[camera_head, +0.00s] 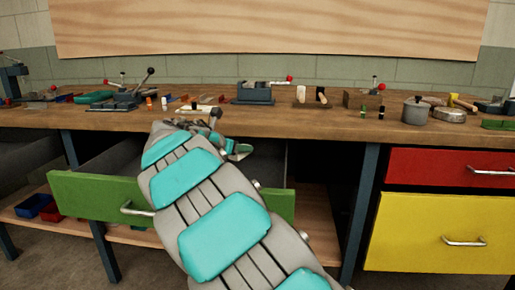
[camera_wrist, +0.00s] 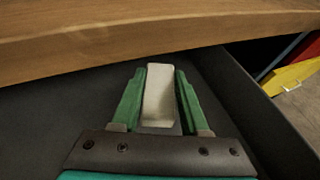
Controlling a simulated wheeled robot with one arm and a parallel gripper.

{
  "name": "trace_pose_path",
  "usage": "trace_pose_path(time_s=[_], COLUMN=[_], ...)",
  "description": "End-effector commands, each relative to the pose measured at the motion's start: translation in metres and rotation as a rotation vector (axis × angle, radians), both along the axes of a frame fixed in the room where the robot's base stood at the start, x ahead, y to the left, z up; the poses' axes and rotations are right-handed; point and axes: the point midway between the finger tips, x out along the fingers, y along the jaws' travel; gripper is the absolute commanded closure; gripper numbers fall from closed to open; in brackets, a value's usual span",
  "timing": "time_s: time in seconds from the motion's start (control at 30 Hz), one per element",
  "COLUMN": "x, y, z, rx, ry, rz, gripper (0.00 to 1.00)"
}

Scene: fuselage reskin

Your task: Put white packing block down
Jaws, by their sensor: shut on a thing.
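My gripper (camera_wrist: 158,98) has green fingers, shut on the white packing block (camera_wrist: 158,92), which stands lengthwise between them in the wrist view. Below and around it is the dark grey inside of an open drawer (camera_wrist: 60,110). I cannot tell whether the block touches the drawer floor. In the head view my arm reaches over the open drawer's green front (camera_head: 90,195), and my gripper (camera_head: 238,150) shows in part beyond the arm near the bench edge. The block is hidden there.
The wooden bench top (camera_head: 330,120) overhangs the back of the drawer and carries a vise (camera_head: 254,93), a grey pot (camera_head: 415,110) and several tools. A red drawer (camera_head: 440,168) and a yellow drawer (camera_head: 420,235) are at the right. A blue leg (camera_head: 360,210) stands between.

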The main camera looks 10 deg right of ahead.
Motion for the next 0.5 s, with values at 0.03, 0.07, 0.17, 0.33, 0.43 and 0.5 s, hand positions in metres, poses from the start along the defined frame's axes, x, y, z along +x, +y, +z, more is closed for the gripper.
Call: trace_pose_path(time_s=[0.03,0.07,0.17,0.33,0.43,0.5], x=[0.001,0.002,0.003,0.005,0.008,0.010], y=[-0.008,-0.012,-0.020,-0.030,-0.045,-0.055], z=[0.000,0.000,0.000,0.000,-0.001,-0.001], rx=[-0.001,-0.001,-0.003,-0.002,-0.001,-0.001], ry=[0.001,0.001,0.001,0.002,0.002,0.002], rz=[-0.002,-0.002,-0.002,-0.002,-0.002,-0.002], gripper=[1.00,1.00,1.00,1.00,1.00,1.00])
